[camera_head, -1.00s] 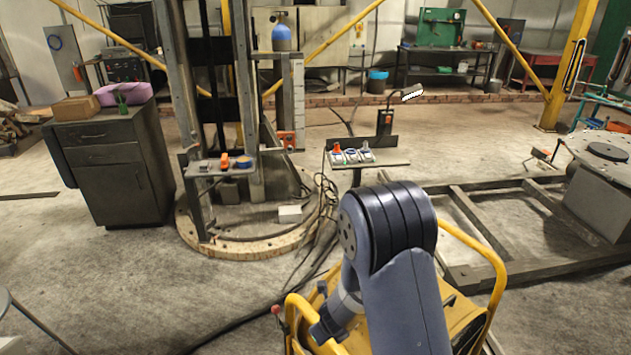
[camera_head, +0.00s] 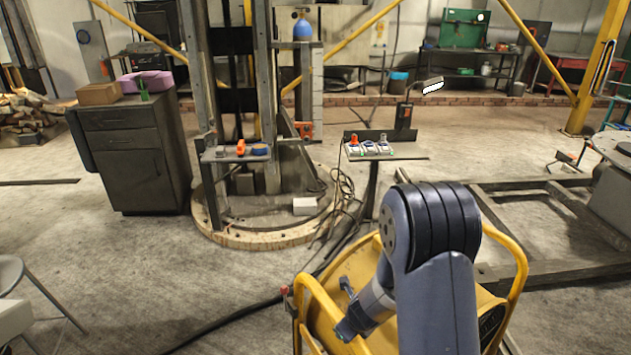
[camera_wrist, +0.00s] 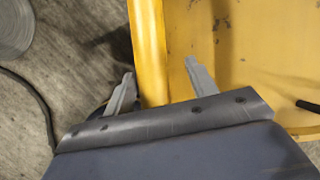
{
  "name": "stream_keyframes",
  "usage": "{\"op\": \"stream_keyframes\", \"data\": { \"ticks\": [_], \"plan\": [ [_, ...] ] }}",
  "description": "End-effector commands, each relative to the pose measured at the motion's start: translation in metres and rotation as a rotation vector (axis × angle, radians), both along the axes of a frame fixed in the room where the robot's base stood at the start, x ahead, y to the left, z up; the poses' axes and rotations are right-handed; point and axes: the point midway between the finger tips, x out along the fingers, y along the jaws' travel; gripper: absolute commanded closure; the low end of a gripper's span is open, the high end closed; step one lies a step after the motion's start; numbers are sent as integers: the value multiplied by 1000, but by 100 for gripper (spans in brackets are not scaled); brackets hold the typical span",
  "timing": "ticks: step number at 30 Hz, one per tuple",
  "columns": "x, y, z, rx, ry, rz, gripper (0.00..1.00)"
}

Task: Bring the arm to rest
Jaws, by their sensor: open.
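My arm reaches in from the lower right of the head view, bent at a dark ribbed joint. My gripper (camera_head: 345,328) hangs low at its end, small and partly lost against the yellow machine (camera_head: 365,270). In the wrist view the two grey fingers of my gripper (camera_wrist: 160,78) stand wide apart with nothing held. A yellow tube (camera_wrist: 148,50) of the machine's frame shows between them. I cannot tell how far the fingers are from that tube.
A small stand with switches (camera_head: 370,150) is beyond the machine. A column on a round base (camera_head: 265,236) stands left of it, then a grey cabinet (camera_head: 135,160). A steel floor frame (camera_head: 520,272) lies right. A cable (camera_head: 240,312) crosses the otherwise open floor left.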

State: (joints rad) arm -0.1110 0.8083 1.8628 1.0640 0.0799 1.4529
Motion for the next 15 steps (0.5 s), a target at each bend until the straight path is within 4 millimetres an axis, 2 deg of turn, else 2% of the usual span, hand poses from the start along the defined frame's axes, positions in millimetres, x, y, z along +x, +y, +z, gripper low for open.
{"op": "stream_keyframes", "data": {
  "ticks": [15],
  "plan": [
    [-5,-6,0,-1,0,20,46]
  ]
}}
